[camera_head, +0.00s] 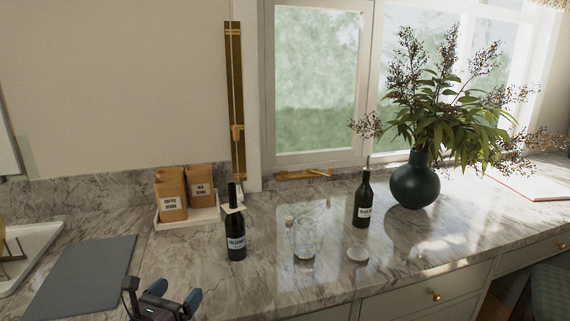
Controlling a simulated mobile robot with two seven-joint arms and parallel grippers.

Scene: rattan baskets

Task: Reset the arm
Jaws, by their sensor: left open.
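My left gripper (161,293) shows at the bottom edge, left of the middle, in the head view. Its fingers are apart and nothing is between them. It is in front of the marble counter, near the right edge of a grey mat (84,277). My right gripper is not in view.
Brown bags (171,196) sit on a white tray (205,217). A dark vase (413,184) with a plant stands by the window.

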